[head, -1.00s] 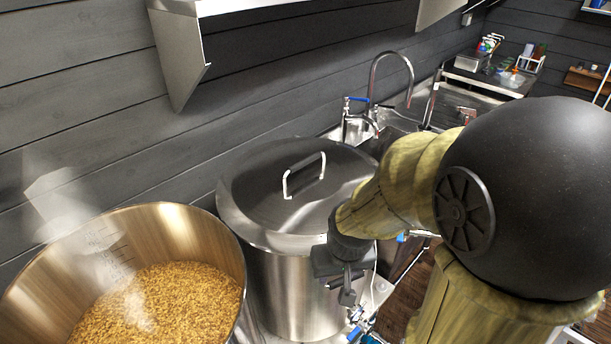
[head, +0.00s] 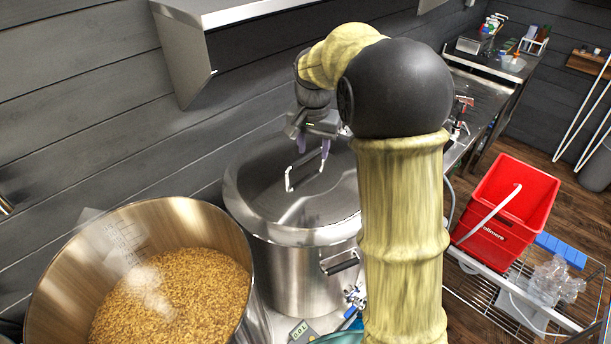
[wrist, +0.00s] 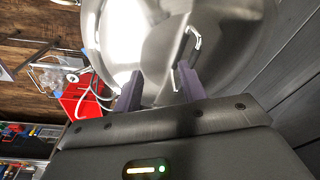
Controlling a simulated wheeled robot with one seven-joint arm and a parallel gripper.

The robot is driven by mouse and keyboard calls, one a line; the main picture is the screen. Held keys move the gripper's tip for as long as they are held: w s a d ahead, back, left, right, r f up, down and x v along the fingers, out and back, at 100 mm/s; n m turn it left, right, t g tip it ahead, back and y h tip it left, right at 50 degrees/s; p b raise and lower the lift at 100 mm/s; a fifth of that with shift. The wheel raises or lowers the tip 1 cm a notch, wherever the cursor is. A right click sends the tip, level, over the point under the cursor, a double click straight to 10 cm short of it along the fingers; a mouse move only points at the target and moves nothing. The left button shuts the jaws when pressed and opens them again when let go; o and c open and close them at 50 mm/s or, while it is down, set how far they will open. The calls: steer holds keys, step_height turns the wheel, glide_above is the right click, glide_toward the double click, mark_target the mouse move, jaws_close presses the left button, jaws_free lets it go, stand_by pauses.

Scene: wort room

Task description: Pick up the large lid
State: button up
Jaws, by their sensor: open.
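The large lid (head: 270,200) is a round, shiny metal lid lying on a tall steel pot (head: 290,270). A light metal loop handle (head: 289,180) stands up at its middle. My gripper (head: 312,148) is above the lid, beside the handle and toward its far right in the head view. In the wrist view, my gripper (wrist: 160,85) is open, its two purple fingers pointing at the lid (wrist: 140,40). The handle (wrist: 190,42) lies just beyond the right finger's tip. I cannot tell whether they touch. Nothing is between the fingers.
An open steel pot full of grain (head: 170,295) steams at the left. A metal shelf (head: 215,15) hangs on the wall above. A red bucket (head: 508,205) stands on a wire rack (head: 490,290) at the right. A sink counter lies behind my arm.

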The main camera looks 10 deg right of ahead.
steer(key=w+a+r+m, duration=0.1)
steer(key=w+r+m, duration=0.4)
steer(key=w, duration=0.4)
steer(key=shift+w+a+r+g+h, duration=0.2)
steer(key=shift+a+r+g+h, duration=0.2)
steer(key=shift+r, duration=0.2)
steer(key=p, duration=0.3)
glide_above(306, 155)
steer(key=a, duration=0.1)
step_height(306, 155, down, 12)
steer(key=shift+r, duration=0.1)
steer(key=shift+s, duration=0.15)
steer(key=shift+d+f, duration=0.1)
steer(key=shift+f, duration=0.1)
steer(key=shift+d+f+p, duration=0.1)
steer(key=shift+f+p, duration=0.25)
steer(key=shift+f, duration=0.05)
steer(key=f+p, duration=0.2)
steer(key=f, duration=0.1)
steer(key=shift+d+f, duration=0.2)
steer(key=shift+f, duration=0.45)
